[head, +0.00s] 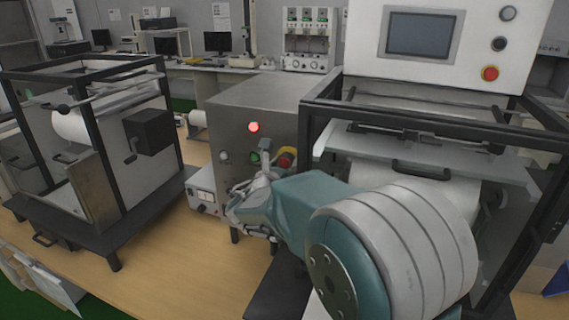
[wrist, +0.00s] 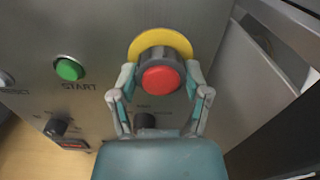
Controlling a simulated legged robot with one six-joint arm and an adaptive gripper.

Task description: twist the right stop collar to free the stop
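The stop is a red mushroom button (wrist: 161,80) on a grey collar (wrist: 158,55) with a yellow ring (wrist: 146,43) behind it. In the head view the stop (head: 287,156) sits on the front of the grey metal box, partly hidden by my arm. My gripper (wrist: 159,80) straddles the stop in the wrist view, one finger on its left and one on its right. Thin gaps seem to show between the fingers and the red cap, so it looks open; contact with the collar is unclear. It also shows in the head view (head: 268,162).
A green START button (wrist: 69,69) and a black knob (wrist: 56,127) are on the same panel. A red lamp (head: 254,127) is lit above. A white meter box (head: 201,194) stands left. Black-framed machines (head: 112,68) flank the metal box (head: 240,105).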

